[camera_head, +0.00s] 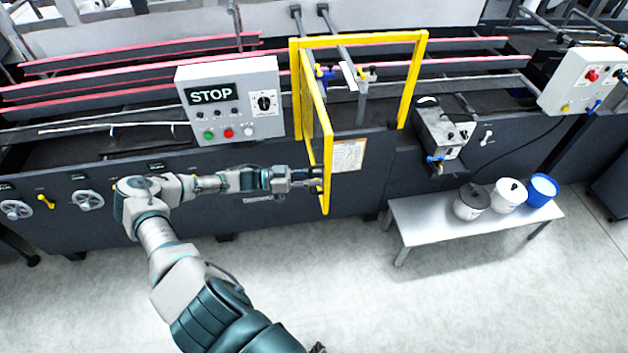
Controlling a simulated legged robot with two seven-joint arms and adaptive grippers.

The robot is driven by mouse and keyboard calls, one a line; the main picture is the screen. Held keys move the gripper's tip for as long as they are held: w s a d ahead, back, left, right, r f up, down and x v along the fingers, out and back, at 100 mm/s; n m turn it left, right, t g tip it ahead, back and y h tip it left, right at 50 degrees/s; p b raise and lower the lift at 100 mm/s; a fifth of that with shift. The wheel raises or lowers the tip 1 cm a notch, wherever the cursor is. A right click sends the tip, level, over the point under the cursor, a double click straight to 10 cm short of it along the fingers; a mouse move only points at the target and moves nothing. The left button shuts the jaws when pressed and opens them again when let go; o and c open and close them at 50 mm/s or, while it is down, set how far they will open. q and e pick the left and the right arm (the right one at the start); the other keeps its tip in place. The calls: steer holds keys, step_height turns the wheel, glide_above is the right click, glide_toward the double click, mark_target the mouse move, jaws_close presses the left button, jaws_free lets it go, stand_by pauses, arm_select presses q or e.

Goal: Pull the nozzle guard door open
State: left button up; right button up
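The nozzle guard door (326,165) is a yellow-framed panel that stands swung out toward me from the left side of the yellow guard frame (375,39). The opening behind it is exposed. My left gripper (314,180) comes in from the left and its fingertips are at the door's outer upright, on its lower part. The fingers are small and partly merge with the yellow bar, so I cannot tell whether they grip it or only touch it. My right gripper does not show clearly.
A control box with a STOP sign (230,102) stands left of the door, above my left arm. A grey bench (420,228) with several pots stands at the right. Another control box (588,80) is at the far right. The floor in front is clear.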

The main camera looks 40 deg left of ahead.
arm_select(q)
steer(key=shift+o, duration=0.6)
steer(key=shift+f, duration=0.1)
steer(key=v, duration=1.2)
steer(key=shift+a+f, duration=0.3)
steer(key=shift+a, duration=0.2)
steer(key=shift+d, duration=0.25)
